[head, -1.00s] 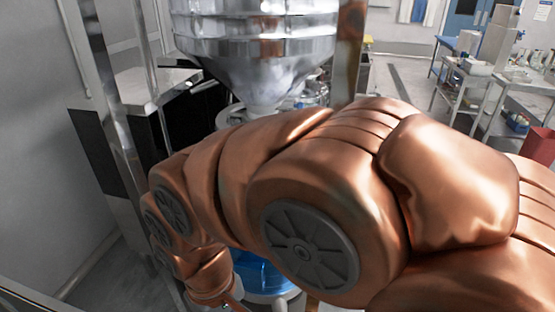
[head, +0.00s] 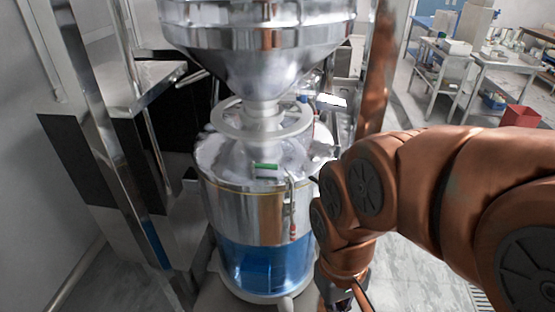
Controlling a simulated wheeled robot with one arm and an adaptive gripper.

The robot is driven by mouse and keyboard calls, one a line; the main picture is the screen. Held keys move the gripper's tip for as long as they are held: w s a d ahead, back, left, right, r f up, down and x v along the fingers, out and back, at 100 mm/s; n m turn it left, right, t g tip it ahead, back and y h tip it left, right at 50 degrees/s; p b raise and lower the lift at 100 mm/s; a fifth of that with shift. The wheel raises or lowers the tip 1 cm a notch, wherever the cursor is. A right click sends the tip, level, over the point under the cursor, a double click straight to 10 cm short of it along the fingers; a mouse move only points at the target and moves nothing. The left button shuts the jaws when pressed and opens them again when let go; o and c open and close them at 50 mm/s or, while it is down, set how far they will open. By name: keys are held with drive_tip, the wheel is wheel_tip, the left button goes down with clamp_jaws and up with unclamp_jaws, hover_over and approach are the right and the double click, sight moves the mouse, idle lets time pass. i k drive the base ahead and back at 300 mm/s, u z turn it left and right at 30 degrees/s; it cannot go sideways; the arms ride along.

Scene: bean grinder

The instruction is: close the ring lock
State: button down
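A bean grinder stands at centre, with a silver funnel hopper (head: 262,62) above a metal drum (head: 250,215) that has a blue lower section. A pale metal ring (head: 228,128) surrounds the narrow neck under the hopper. It looks like the ring lock, but I cannot tell whether it is closed. A green piece (head: 265,166) lies on the drum's lid below the ring. My gripper (head: 342,300) is low at the bottom edge, right of the drum and well below the ring. It is small and partly cut off, so its fingers are unclear.
A metal frame (head: 115,150) stands close on the grinder's left. A brown upright post (head: 376,70) rises behind it on the right. Lab tables (head: 440,75) and a red bin (head: 520,116) are farther back at right. Floor between is open.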

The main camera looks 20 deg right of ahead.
sight(267, 166)
drive_tip(key=u, duration=3.2)
drive_tip(key=k, duration=0.4)
drive_tip(key=z, duration=1.15)
